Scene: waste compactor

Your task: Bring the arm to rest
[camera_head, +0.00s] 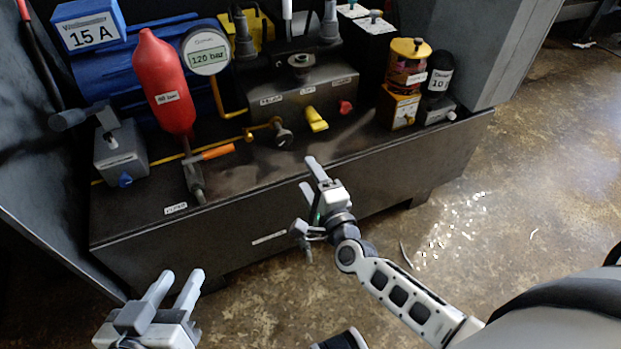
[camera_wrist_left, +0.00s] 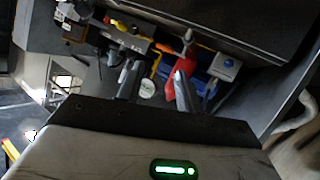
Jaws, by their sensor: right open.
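My left gripper (camera_head: 182,276) is at the lower left of the head view, in front of the black bench and clear of it. Its two fingers stand apart with nothing between them. In the left wrist view its fingers (camera_wrist_left: 157,72) are also apart and point towards the machine. My right gripper (camera_head: 308,173) is in the middle of the head view, over or close before the bench's front edge. Its fingers are apart and hold nothing visible. The right arm (camera_head: 400,292) reaches in from the lower right.
The black bench (camera_head: 330,195) carries a red cylinder (camera_head: 161,85), a round gauge reading 120 bar (camera_head: 207,52), a grey lever box (camera_head: 120,152), an orange-handled valve (camera_head: 215,152), a yellow knob (camera_head: 316,119) and an orange lamp stack (camera_head: 404,85). Open floor (camera_head: 540,200) lies at right.

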